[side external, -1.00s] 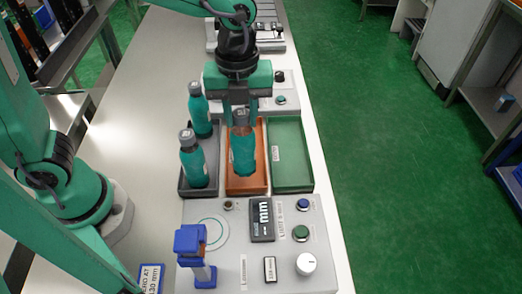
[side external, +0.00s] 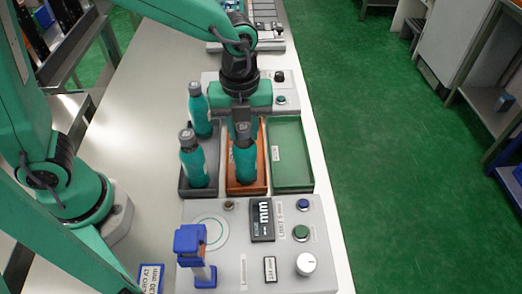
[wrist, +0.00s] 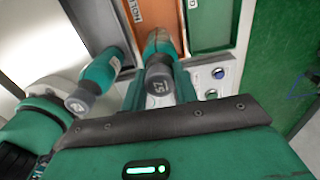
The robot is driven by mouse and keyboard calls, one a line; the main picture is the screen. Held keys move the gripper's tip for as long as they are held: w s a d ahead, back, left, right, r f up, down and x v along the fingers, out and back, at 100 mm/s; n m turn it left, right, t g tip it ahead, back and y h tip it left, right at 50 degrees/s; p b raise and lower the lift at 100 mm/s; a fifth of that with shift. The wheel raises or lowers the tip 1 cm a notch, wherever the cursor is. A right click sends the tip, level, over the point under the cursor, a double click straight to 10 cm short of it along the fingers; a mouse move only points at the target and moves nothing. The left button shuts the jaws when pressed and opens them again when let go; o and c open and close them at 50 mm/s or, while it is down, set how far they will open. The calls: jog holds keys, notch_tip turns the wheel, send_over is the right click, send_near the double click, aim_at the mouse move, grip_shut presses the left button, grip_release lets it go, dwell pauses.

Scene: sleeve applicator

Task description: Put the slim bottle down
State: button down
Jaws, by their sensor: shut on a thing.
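The slim bottle (side external: 245,163) is teal with a dark cap and stands upright inside the orange tray (side external: 232,187). My gripper (side external: 243,132) is above the tray, shut on the bottle around its upper part.
Two similar teal bottles stand in the dark grey tray on the left, the nearer one (side external: 192,165) and the farther one (side external: 200,115). The green tray (side external: 290,183) on the right is empty. A control panel (side external: 250,282) with a blue clamp (side external: 190,240) lies in front.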

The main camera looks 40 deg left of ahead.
jog(key=c, duration=1.1)
grip_release()
jog(key=shift+f, duration=0.1)
notch_tip(320, 180, up, 12)
jog(key=shift+r, duration=0.15)
